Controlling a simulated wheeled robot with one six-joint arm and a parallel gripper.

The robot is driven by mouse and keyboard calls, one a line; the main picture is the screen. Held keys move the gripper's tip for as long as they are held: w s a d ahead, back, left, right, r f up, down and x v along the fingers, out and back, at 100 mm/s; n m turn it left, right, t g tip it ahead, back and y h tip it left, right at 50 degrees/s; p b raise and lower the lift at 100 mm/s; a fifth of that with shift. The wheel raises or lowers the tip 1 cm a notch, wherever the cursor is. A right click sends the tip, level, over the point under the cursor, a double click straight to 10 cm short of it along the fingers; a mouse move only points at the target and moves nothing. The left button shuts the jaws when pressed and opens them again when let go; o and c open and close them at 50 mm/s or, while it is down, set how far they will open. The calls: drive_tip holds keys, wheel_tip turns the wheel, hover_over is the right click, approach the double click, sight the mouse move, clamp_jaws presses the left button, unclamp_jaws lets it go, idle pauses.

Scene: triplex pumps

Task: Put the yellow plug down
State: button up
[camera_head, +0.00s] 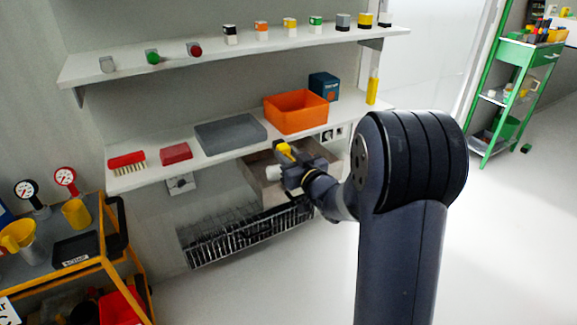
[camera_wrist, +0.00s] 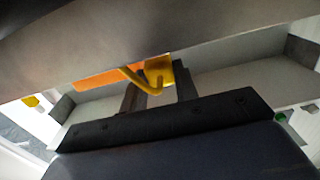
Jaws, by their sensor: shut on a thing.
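My gripper (camera_head: 291,160) is in front of the lower wall shelf, just below the orange bin. It is shut on the yellow plug (camera_head: 284,149), which shows as a small yellow piece above the jaws. In the wrist view, the yellow plug (camera_wrist: 157,74) sits between the two dark fingers, with a curved yellow part hanging toward the camera. My gripper's body (camera_wrist: 165,122) fills the lower part of that view. Part of the plug is hidden by the fingers.
The lower shelf (camera_head: 127,182) holds a red brush (camera_head: 127,159), a red box (camera_head: 176,153), a grey tray (camera_head: 230,134) and the orange bin (camera_head: 296,111). A sink-like box (camera_head: 261,187) and a wire rack (camera_head: 240,236) are below. A yellow trolley (camera_head: 60,278) stands left.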

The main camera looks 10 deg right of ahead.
drive_tip(key=shift+f, duration=1)
drive_tip(key=shift+f, duration=0.1)
drive_tip(key=shift+f+b, duration=0.35)
drive_tip(key=shift+b, duration=0.3)
drive_tip(key=shift+f, duration=0.2)
drive_tip(key=o, duration=1)
drive_tip(key=shift+c, duration=0.2)
drive_tip(key=shift+r+p, duration=0.75)
drive_tip(key=shift+r, duration=0.1)
drive_tip(key=v, duration=1.2)
drive_tip(key=shift+f+p, duration=0.15)
drive_tip(key=shift+p, duration=0.3)
